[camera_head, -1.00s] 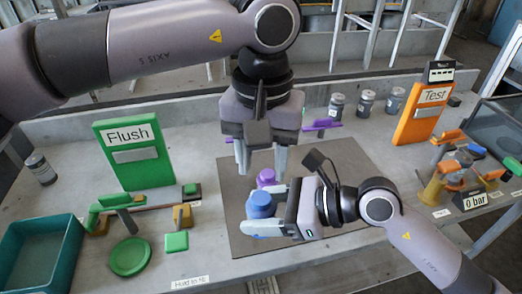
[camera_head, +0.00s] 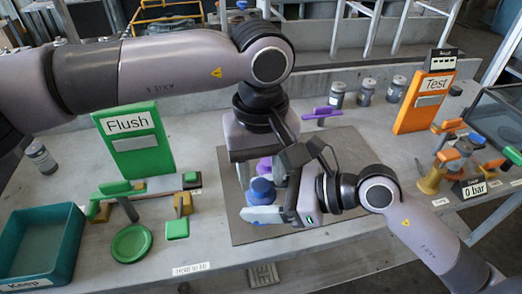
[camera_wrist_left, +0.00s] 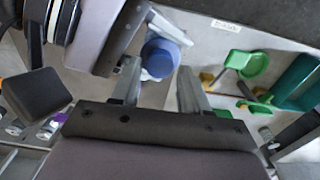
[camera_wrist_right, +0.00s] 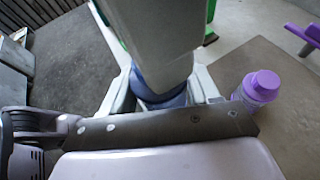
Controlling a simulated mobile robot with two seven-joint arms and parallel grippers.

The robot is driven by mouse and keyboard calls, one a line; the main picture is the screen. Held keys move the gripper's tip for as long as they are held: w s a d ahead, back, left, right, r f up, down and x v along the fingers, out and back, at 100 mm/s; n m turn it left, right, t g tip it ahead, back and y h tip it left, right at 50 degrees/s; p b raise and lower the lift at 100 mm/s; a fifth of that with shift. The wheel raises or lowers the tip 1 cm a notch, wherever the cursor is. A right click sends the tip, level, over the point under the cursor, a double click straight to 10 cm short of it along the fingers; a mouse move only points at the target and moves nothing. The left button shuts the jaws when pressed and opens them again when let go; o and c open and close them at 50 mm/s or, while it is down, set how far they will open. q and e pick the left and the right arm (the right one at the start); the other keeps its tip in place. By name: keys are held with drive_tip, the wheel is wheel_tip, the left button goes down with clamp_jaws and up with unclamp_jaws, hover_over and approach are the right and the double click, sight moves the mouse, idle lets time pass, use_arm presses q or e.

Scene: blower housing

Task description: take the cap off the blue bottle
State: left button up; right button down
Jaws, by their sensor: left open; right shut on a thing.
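The blue bottle (camera_head: 261,193) stands on the dark mat, its darker blue cap on top. My right gripper (camera_head: 268,212) is shut on the bottle's body from the right side. In the right wrist view the bottle (camera_wrist_right: 160,98) shows between the right fingers, mostly hidden behind the left arm. My left gripper (camera_wrist_left: 155,88) is open above the bottle. In the left wrist view the blue cap (camera_wrist_left: 160,57) lies just beyond the left fingertips, roughly between them; I cannot tell whether they touch it.
A purple bottle (camera_wrist_right: 255,92) stands close to the held bottle. A green Flush board (camera_head: 135,140), a teal bin (camera_head: 40,245) and green parts are at left. An orange Test board (camera_head: 422,103) and fixtures are at right. Grey jars (camera_head: 366,92) stand at the back.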

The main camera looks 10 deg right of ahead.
use_arm(q)
drive_tip(key=shift+f, duration=0.7)
clamp_jaws()
